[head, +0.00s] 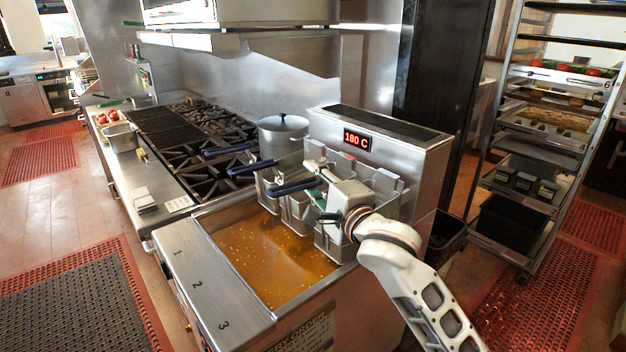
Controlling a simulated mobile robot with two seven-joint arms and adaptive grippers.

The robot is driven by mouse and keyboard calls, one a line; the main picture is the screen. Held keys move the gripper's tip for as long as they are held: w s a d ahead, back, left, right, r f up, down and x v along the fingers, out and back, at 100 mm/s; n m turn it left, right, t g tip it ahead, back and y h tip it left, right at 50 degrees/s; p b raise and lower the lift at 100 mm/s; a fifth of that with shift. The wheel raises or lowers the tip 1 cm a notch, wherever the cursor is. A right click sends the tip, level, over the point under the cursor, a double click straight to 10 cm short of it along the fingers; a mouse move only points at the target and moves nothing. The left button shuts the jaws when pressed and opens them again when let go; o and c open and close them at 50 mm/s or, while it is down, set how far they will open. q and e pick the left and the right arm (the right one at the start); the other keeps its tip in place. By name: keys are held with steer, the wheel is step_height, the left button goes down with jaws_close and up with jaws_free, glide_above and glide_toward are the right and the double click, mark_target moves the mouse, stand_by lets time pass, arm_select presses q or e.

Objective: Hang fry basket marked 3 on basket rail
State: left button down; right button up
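Several grey wire fry baskets with blue handles hang side by side at the back of the fryer, above the oil (262,250). The nearest basket (332,243) is at the right, partly hidden by my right gripper; its blue handle (293,187) points left. I cannot read a 3 on any basket. The basket rail is hidden behind the baskets. My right gripper (320,192) is at the inner end of the nearest handle. Its fingers look spread, one above and one below that end; I cannot tell whether they touch it. My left gripper is out of view.
The fryer front ledge (205,290) carries the numbers 1, 2 and 3. A control box (385,145) reading 180 C stands behind the baskets. A lidded pot (283,132) sits on the stove (200,140). A tray rack (540,150) stands at right.

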steer(key=shift+f, duration=0.1)
steer(key=v, duration=1.2)
steer(key=s+d+f+n+g+h, duration=0.1)
steer(key=s+d+f+n+h, duration=0.2)
steer(key=f, duration=0.7)
steer(key=d+f+n, duration=0.2)
steer(key=d+f, duration=0.2)
steer(key=f, duration=0.5)
steer(key=s+d+f+n+g+h, duration=0.1)
steer(key=s+d+f+n+h, duration=0.2)
steer(key=f, duration=0.7)
steer(key=s+d+f+n+g, duration=0.1)
steer(key=s+d+f+n, duration=0.3)
steer(key=s+f, duration=0.4)
steer(key=s+d+f+n+g+h, duration=0.1)
steer(key=s+d+f+n, duration=0.4)
steer(key=s+d+f, duration=0.2)
step_height(320, 180, down, 4)
steer(key=shift+s+r, duration=0.1)
steer(key=shift+s, duration=0.85)
